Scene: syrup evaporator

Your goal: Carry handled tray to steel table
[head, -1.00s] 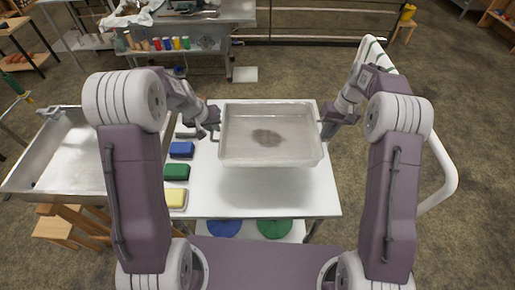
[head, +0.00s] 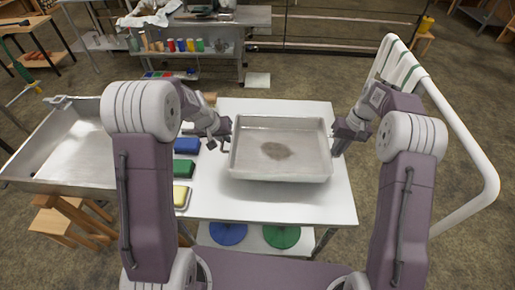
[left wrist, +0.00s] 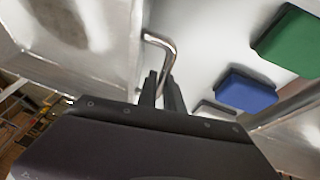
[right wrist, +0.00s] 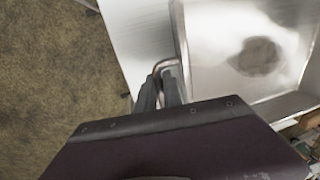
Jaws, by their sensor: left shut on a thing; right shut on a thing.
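The handled tray (head: 280,175) is a shallow metal pan with a dark stain on its floor. It is over the white-topped table (head: 270,207) in the head view, with a shadow below it, so it seems held a little above the top. My left gripper (head: 226,136) is shut on its left handle, a bent metal bar (left wrist: 160,42) in the left wrist view. My right gripper (head: 336,146) is shut on its right handle, which also shows in the right wrist view (right wrist: 165,64). A steel table (head: 258,18) with a lower shelf stands at the back.
Blue (head: 186,146), green (head: 184,168) and yellow (head: 181,196) blocks lie along the table's left side. A large steel basin (head: 70,150) stands left. A white tubular rail (head: 470,130) is right. Coloured cups (head: 182,45) stand on the back table's shelf. Floor between is mostly open.

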